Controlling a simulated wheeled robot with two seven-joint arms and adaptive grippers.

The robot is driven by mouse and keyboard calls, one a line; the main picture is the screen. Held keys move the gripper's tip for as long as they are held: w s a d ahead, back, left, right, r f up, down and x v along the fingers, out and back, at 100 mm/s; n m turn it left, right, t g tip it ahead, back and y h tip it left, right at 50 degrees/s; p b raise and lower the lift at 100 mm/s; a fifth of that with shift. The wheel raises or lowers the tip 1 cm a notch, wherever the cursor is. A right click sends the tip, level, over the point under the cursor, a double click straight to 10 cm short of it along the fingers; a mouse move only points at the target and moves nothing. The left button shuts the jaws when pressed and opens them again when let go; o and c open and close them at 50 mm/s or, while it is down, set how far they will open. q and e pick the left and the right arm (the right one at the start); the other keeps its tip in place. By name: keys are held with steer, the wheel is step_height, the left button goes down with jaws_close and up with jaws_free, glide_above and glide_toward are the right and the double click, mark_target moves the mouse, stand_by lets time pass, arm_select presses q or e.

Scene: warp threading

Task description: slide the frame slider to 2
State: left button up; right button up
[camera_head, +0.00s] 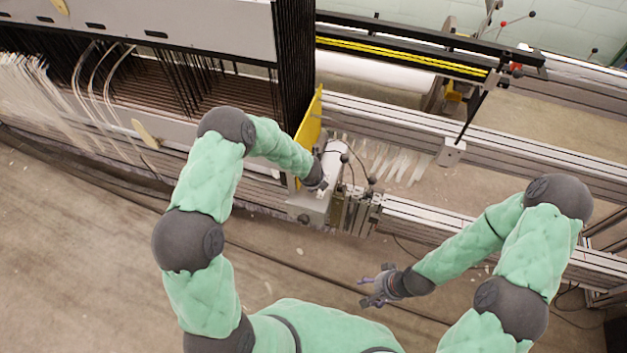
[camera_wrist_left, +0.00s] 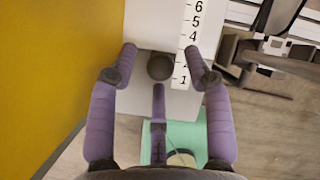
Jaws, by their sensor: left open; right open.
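In the left wrist view, a dark round knob (camera_wrist_left: 160,67), which looks like the frame slider's handle, stands on a pale plate. A white number scale (camera_wrist_left: 190,40) runs just right of it; 6, 5, 4, 2 and 1 show, and a fingertip partly covers the area near 3 and 2. The knob appears about level with 2, but its exact setting is unclear. My left gripper (camera_wrist_left: 160,65) is open, its purple fingertips on either side of the knob, with no clear contact. My right gripper (camera_head: 372,289) is open and empty above the floor.
A yellow panel (camera_wrist_left: 55,70) stands close left of my left gripper; it also shows in the head view (camera_head: 309,135). The warp machine (camera_head: 150,30) with dark hanging wires fills the upper left. Metal rails (camera_head: 420,212) run right. The floor (camera_head: 70,250) in front is mostly clear.

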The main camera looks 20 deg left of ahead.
arm_select(q)
steer(key=v, duration=1.1)
steer(key=shift+s, duration=0.1)
steer(key=s+d+f+n+g+h, duration=0.1)
steer(key=s+f+n, duration=0.3)
steer(key=s+n, duration=0.4)
steer(key=s+d+f+n+g+h+p, duration=0.1)
steer(key=s+d+f+n+g+h, duration=0.1)
steer(key=s+n, duration=0.7)
steer(key=s+d+f+n+g+h, duration=0.1)
steer(key=s+d+f+n, duration=0.3)
steer(key=n, duration=1)
steer(key=s+f, duration=0.2)
steer(key=s, duration=0.2)
steer(key=shift+s+f+n+g+h+p, duration=0.3)
steer(key=shift+s+f, duration=0.05)
